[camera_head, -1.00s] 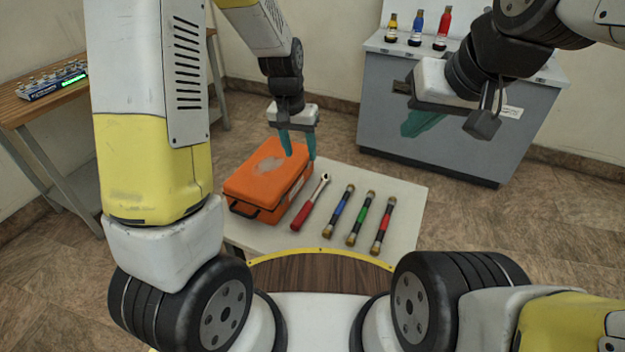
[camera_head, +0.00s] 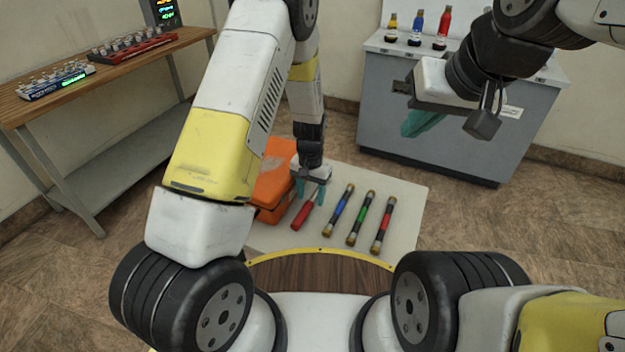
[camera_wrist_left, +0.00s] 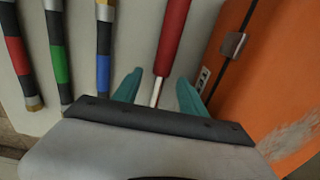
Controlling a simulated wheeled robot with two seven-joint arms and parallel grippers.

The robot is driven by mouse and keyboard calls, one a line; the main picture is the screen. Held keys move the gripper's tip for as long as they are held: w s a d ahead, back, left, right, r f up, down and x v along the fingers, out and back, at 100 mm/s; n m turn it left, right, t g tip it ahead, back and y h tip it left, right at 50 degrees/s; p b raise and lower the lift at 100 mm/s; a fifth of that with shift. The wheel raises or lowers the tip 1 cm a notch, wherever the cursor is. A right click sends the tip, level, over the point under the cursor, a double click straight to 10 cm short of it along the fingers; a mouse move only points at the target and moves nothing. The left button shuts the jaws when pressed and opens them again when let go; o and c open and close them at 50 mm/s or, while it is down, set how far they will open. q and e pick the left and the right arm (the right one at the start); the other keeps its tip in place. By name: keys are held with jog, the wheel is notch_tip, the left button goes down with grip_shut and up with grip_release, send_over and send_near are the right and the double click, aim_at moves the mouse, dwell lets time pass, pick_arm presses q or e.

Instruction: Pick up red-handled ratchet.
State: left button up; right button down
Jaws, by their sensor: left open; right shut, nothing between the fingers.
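The red-handled ratchet (camera_head: 302,215) lies on the white table (camera_head: 405,205), just right of the orange case. In the head view its upper part is hidden by my left gripper (camera_head: 311,193), which is over it. In the left wrist view the ratchet's red handle (camera_wrist_left: 172,38) and a bit of its metal shaft show between the two teal fingers of my left gripper (camera_wrist_left: 159,90). These fingers are open, one on each side of the shaft and apart from it. My right gripper (camera_head: 420,122) is shut and empty, away at the right in front of the grey cabinet.
The orange case (camera_head: 272,185) stands close beside the ratchet, left of it in the head view. Blue (camera_head: 338,211), green (camera_head: 361,218) and red (camera_head: 383,223) banded rods lie to its right. A wooden bench (camera_head: 120,62) is at the left.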

pick_arm(q)
jog(key=shift+f, duration=0.65)
grip_shut()
dwell(0.9)
